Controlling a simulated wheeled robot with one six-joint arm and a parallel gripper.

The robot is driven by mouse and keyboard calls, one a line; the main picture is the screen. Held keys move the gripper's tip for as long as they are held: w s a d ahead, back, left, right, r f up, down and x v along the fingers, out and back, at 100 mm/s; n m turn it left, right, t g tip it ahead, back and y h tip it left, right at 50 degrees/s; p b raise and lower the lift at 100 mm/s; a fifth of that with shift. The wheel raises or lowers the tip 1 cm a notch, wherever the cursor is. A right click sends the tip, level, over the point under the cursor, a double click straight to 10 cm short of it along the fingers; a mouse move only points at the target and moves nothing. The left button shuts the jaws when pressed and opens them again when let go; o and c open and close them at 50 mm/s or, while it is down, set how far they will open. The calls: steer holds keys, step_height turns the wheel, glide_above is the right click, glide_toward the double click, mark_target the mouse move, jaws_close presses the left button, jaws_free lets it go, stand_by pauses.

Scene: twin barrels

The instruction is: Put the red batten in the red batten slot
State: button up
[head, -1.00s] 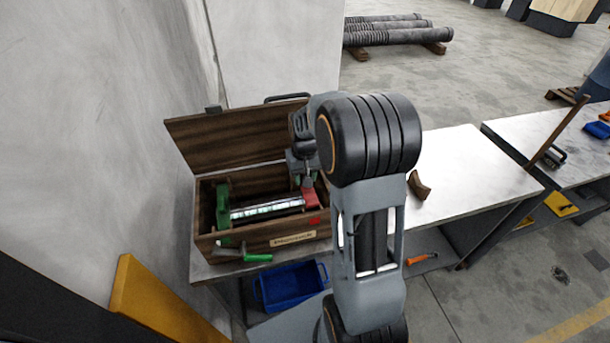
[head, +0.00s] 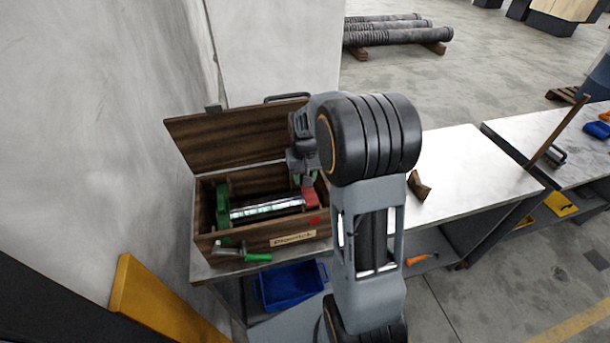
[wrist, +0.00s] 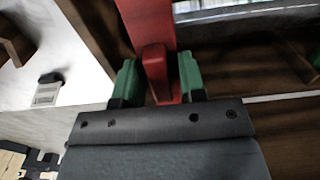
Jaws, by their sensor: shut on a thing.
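The red batten (wrist: 150,45) stands between the green fingertips of my gripper (wrist: 157,82) in the wrist view, and the gripper is shut on it. In the head view my gripper (head: 305,180) is at the right end of the open wooden box (head: 210,243), with the red batten (head: 310,198) below it. A shiny cylinder (head: 267,209) lies across the box between a green piece (head: 222,205) at the left and the red batten. A small red mark (head: 314,220) shows on the box's front right. I cannot tell how deep the batten sits, and my arm hides the box's right side.
A green-handled tool (head: 245,255) lies in front of the box. A brown curved block (head: 419,186) is on the bench (head: 470,180) to the right, where the top is mostly clear. The raised lid (head: 240,138) stands behind the box. A blue bin (head: 290,285) is below.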

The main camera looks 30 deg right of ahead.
steer(key=shift+f+b, duration=1.85)
steer(key=shift+f, duration=0.65)
steer(key=o, duration=1)
steer(key=shift+r, duration=0.15)
step_height(320, 180, up, 14)
steer(key=shift+f+b, duration=0.15)
steer(key=shift+b, duration=0.3)
